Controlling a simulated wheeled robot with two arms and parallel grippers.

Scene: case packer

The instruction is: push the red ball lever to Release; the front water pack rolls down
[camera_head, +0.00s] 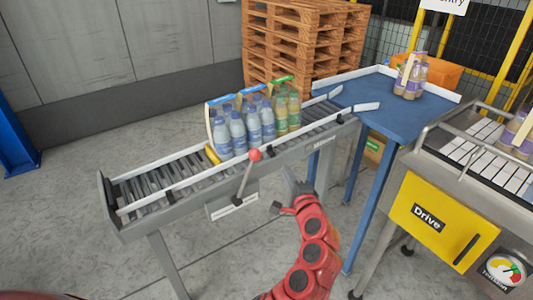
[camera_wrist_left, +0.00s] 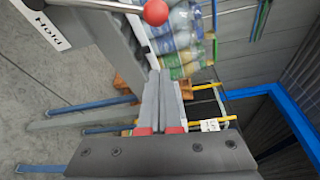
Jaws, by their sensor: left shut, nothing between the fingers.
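The red ball (camera_head: 254,155) tops a thin lever (camera_head: 243,183) on the near side of the roller conveyor, with a label plate (camera_head: 232,207) below. Packs of blue water bottles (camera_head: 238,130) stand upright on the rollers, behind a yellow stop (camera_head: 212,155). My left gripper (camera_head: 288,178) is right of the lever, apart from it, with nothing in it. In the left wrist view its shut fingers (camera_wrist_left: 165,76) point towards the conveyor, the red ball (camera_wrist_left: 155,12) shows at the top, and "Hold" is readable on the label (camera_wrist_left: 45,25). My right gripper is out of view.
A green and yellow bottle pack (camera_head: 287,108) stands behind the blue ones. The front rollers (camera_head: 160,187) are empty. A blue table (camera_head: 375,100) and a machine with a yellow Drive panel (camera_head: 438,222) are on the right. Pallets (camera_head: 300,40) are stacked behind.

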